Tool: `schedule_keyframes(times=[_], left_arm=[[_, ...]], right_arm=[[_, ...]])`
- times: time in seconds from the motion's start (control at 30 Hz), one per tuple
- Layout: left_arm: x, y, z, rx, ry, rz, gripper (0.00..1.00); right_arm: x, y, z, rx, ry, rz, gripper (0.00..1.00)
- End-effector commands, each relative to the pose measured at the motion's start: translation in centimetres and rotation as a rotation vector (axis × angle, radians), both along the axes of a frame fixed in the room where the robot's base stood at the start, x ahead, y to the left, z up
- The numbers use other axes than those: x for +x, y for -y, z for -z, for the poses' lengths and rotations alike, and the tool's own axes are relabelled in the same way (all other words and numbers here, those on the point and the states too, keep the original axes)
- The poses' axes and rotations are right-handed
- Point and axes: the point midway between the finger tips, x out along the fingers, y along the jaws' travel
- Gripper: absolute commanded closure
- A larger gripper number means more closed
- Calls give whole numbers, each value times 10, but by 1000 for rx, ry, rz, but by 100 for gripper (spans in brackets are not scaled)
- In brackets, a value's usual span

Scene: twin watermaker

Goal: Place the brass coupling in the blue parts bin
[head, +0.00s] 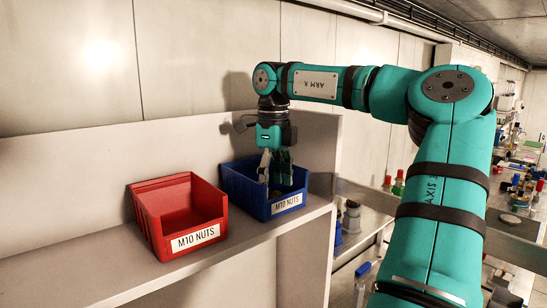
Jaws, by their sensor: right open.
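The blue parts bin (252,204) stands on the grey shelf, with a white label reading M10 NUTS on its front. My right gripper (274,179) points straight down into this bin, its fingertips below the bin's rim. The fingers are open, with a gap between them. A small dull yellowish patch (276,193) shows low inside the bin under the fingers; it may be the brass coupling, but it is too small and shaded to be sure. The fingers and the bin's front wall hide part of the bin's inside. My left gripper is out of view.
A red bin (158,232), also labelled M10 NUTS, stands left of the blue one and looks empty. The shelf (62,270) is clear at the left. A back panel rises close behind both bins. A cluttered workbench runs along the right.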

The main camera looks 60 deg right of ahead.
Motion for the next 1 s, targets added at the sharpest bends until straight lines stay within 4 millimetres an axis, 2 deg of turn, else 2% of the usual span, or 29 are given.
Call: schedule_keyframes(times=[0.3,0.43,0.6,1.0], left_arm=[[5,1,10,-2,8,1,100],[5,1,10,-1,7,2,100],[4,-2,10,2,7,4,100],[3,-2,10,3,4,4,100]], right_arm=[[1,0,-68,-3,2,1,28],[0,0,-88,-1,0,0,28],[0,0,-99,1,0,-1,28],[0,-1,-100,1,0,-2,28]])
